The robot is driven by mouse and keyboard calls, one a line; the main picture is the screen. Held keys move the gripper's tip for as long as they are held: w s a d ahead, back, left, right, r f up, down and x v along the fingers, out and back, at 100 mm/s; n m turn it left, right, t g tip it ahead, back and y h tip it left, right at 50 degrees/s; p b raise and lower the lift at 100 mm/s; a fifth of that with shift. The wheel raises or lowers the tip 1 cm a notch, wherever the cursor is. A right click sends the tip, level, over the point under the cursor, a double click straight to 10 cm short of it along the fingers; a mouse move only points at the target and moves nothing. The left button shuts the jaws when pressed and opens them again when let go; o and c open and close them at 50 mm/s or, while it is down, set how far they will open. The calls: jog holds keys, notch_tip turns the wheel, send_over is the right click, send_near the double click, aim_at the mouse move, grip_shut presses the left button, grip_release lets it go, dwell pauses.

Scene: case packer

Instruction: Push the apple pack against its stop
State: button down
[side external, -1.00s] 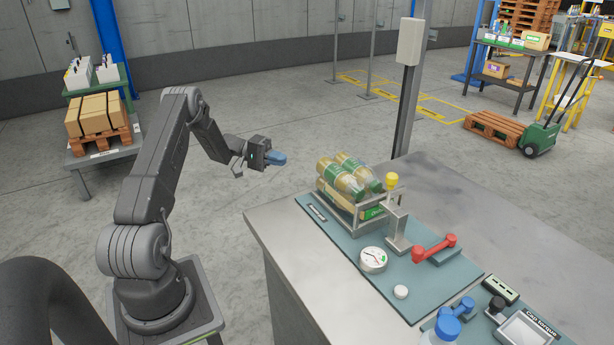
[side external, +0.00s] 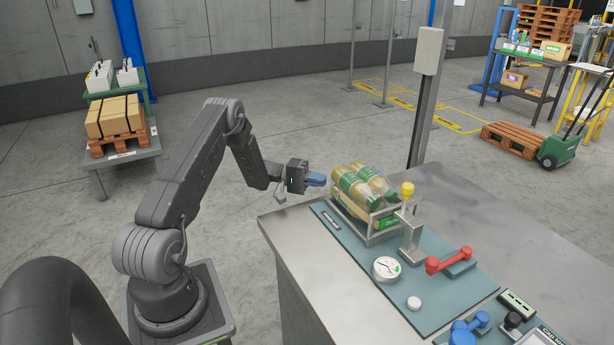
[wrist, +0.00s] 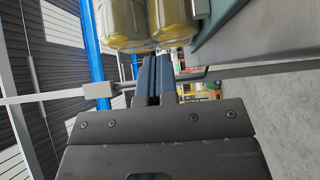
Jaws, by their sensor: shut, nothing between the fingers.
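The apple pack (side external: 358,186) is a bundle of yellow bottles with green labels in clear wrap, lying in a metal-framed cradle (side external: 372,238) on the bench. Two rounded yellow bottle ends (wrist: 122,25) fill the top of the wrist view. My gripper (side external: 318,179) is shut and empty, its blue fingers just left of the pack. In the wrist view the fingertips (wrist: 160,57) point at the gap between the two bottle ends. I cannot tell if they touch. A metal post with a yellow knob (side external: 407,189) stands at the cradle's right end; I cannot tell which part is the stop.
Blue parts (side external: 468,331) lie at the lower right. The grey bench top (side external: 480,215) behind the plate is clear.

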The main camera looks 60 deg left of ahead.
aim_at(330, 187)
jog(key=shift+d, duration=0.9)
jog(key=shift+d, duration=1.05)
jog(key=shift+a, duration=0.15)
